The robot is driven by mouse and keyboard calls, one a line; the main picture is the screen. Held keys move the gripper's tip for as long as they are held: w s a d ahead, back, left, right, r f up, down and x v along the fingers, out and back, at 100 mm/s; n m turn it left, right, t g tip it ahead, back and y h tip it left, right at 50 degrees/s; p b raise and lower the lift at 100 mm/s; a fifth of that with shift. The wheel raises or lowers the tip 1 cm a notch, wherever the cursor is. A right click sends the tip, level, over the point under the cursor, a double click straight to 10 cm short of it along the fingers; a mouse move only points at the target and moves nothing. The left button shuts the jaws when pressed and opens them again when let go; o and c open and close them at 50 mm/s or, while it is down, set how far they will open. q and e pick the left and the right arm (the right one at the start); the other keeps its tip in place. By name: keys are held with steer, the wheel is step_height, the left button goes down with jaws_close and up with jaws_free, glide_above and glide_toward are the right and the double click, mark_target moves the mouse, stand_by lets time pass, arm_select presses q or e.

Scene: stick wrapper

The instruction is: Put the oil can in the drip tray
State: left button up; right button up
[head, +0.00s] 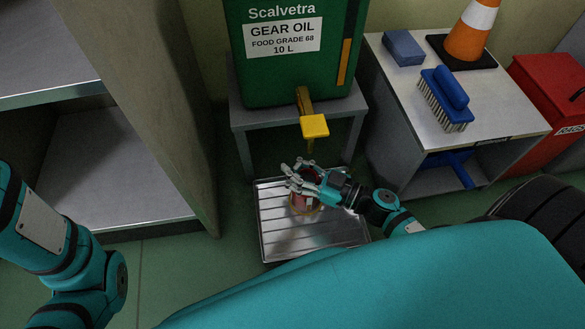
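The oil can (304,203) is small, with red and pale parts showing. It is in the head view over the metal drip tray (272,236), which lies on the floor below the gear oil tank. My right gripper (298,178) reaches in from the right with its fingers at the can and hides part of it. Whether the fingers press on the can is too small to tell. I also cannot tell whether the can touches the tray. My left arm shows at the left edge, but its gripper is out of view.
A green gear oil tank (286,75) with a yellow tap (314,126) stands on a grey stand (240,115) just behind the tray. A side table (405,90) holds a blue brush (446,98), a sponge (403,47) and a cone (471,32). Shelving (110,170) is at the left.

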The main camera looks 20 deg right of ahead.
steer(key=o, duration=1)
steer(key=shift+c, duration=0.2)
steer(key=shift+r, duration=0.1)
steer(key=shift+s+d+r+p, duration=0.15)
steer(key=shift+s+p, duration=0.1)
steer(key=shift+p, duration=0.05)
steer(key=p+v, duration=0.6)
steer(key=v, duration=0.5)
steer(key=shift+d, duration=0.2)
steer(key=shift+s, duration=0.15)
